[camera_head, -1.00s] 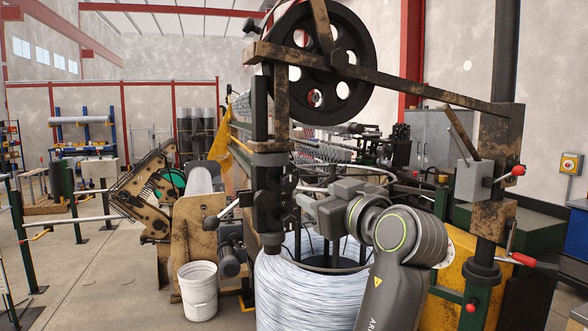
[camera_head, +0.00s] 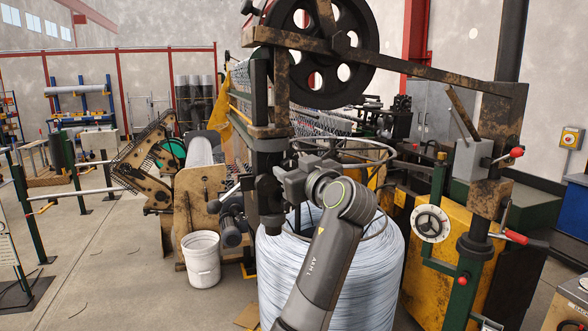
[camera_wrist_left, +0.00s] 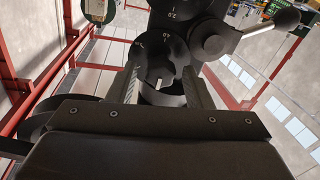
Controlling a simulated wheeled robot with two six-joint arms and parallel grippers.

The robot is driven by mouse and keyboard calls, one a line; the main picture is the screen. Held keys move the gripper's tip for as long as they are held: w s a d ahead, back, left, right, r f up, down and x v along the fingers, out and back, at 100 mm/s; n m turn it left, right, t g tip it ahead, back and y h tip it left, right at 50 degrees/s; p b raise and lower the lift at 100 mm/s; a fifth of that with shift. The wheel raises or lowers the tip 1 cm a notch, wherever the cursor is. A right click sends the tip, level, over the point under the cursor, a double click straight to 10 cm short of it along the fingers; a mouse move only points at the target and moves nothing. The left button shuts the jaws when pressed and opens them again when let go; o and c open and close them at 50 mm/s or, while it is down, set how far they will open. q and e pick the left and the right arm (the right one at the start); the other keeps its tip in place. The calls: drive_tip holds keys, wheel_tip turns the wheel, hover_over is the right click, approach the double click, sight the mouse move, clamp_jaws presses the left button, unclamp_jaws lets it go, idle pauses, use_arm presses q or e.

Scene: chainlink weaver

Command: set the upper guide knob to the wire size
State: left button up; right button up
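The dark guide head (camera_head: 268,190) hangs on the machine's post left of centre in the head view. My left gripper (camera_head: 288,182) reaches the guide head from the right. Its two fingers (camera_wrist_left: 161,82) lie on either side of the knob; whether they press on it I cannot tell. My right gripper is not in view.
A wire coil (camera_head: 380,262) stands under my left arm. A lever with a ball end (camera_wrist_left: 287,20) sticks out beside the dials.

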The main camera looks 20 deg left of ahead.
use_arm(q)
drive_tip(key=c, duration=0.8)
drive_tip(key=shift+m, duration=0.4)
drive_tip(key=m, duration=0.4)
drive_tip(key=shift+s+r+m, duration=0.1)
drive_tip(key=shift+m, duration=0.2)
drive_tip(key=m, duration=0.2)
drive_tip(key=shift+m+p, duration=0.3)
drive_tip(key=shift+m, duration=0.1)
drive_tip(key=shift+m+p, duration=0.45)
drive_tip(key=shift+m, duration=1.55)
